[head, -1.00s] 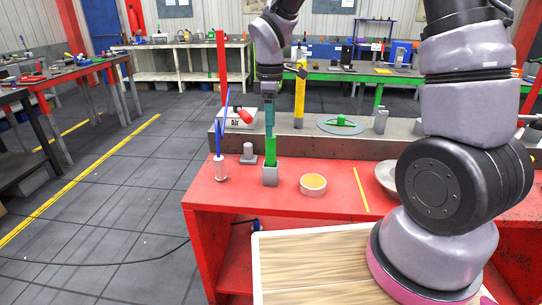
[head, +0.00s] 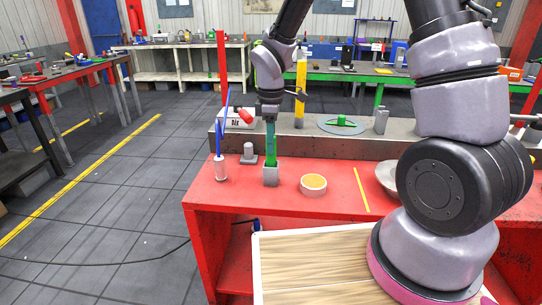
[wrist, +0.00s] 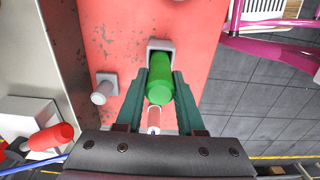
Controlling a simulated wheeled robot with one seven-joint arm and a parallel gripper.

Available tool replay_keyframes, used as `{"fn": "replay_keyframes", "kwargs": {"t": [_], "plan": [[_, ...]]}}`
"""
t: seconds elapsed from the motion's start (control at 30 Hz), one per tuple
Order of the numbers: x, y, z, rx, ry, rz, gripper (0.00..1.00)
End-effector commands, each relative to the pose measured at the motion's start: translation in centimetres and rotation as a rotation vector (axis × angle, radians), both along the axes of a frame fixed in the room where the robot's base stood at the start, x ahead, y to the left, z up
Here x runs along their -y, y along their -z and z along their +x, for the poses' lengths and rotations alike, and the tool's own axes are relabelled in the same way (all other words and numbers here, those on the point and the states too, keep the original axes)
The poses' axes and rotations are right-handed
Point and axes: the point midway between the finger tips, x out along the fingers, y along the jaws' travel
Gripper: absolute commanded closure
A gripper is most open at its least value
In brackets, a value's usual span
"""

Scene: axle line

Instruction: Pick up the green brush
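The green brush (head: 270,147) stands upright in a small grey square holder (head: 270,176) on the red table. In the wrist view the brush shows as a green cylinder (wrist: 160,78) rising from the grey socket (wrist: 161,46). My gripper (head: 270,142) points down over it. In the wrist view the dark green fingers of my gripper (wrist: 161,86) lie on either side of the brush's upper part. They look open around it, with little room at the tips. The brush's lower end is hidden in the holder.
A grey post on a base (head: 248,153) is close behind, and a round orange-topped container (head: 313,185) is to the right. A raised grey ledge (head: 350,143) runs along the back.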

Motion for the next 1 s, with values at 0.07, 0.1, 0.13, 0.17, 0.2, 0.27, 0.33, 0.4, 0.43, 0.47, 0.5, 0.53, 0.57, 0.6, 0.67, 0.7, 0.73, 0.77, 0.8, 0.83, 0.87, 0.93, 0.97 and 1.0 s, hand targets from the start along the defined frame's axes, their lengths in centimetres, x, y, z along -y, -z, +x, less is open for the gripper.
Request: {"fn": "replay_keyframes", "kwargs": {"t": [0.07, 0.1, 0.13, 0.17, 0.2, 0.27, 0.33, 0.4, 0.43, 0.47, 0.5, 0.53, 0.57, 0.6, 0.67, 0.7, 0.73, 0.77, 0.8, 0.83, 0.87, 0.93, 0.97, 1.0], "plan": [[0.0, 0.0, 0.0, 0.0, 0.0, 0.0, 1.0], [0.0, 0.0, 0.0, 0.0, 0.0, 0.0, 1.0], [0.0, 0.0, 0.0, 0.0, 0.0, 0.0, 1.0], [0.0, 0.0, 0.0, 0.0, 0.0, 0.0, 1.0], [0.0, -0.1, 0.0, 0.001, 0.0, 0.001, 1.0], [0.0, -0.3, 0.0, 0.001, 0.0, 0.001, 1.0], [0.0, -0.9, 0.1, 0.003, 0.0, 0.001, 1.0], [-0.1, -2.0, 0.1, 0.006, 0.0, 0.003, 1.0], [-0.1, -2.6, 0.1, 0.005, 0.001, 0.003, 1.0], [-0.1, -3.2, 0.1, 0.007, 0.0, 0.003, 1.0], [-0.1, -4.0, 0.2, 0.006, 0.001, 0.003, 1.0], [0.0, -4.7, 0.1, 0.006, 0.002, 0.003, 1.0], [0.0, -5.3, 0.1, 0.007, 0.002, 0.003, 1.0], [0.0, -6.1, 0.1, 0.006, 0.001, 0.003, 1.0], [-0.1, -7.3, 0.1, 0.006, 0.001, 0.003, 1.0], [-0.1, -7.9, 0.1, 0.004, 0.0, 0.002, 1.0], [0.0, -8.3, 0.1, 0.004, 0.0, 0.002, 1.0], [0.0, -8.7, 0.1, 0.003, 0.001, 0.001, 1.0], [0.0, -9.2, 0.1, 0.004, 0.001, 0.001, 1.0], [0.0, -9.4, 0.1, 0.003, 0.0, 0.001, 1.0], [0.0, -9.6, 0.1, 0.002, 0.001, 0.001, 1.0], [0.0, -9.9, 0.1, 0.001, 0.0, 0.001, 1.0], [0.0, -10.0, 0.0, 0.001, -0.001, 0.001, 1.0], [0.0, -10.1, 0.0, 0.001, -0.001, 0.0, 1.0]]}}
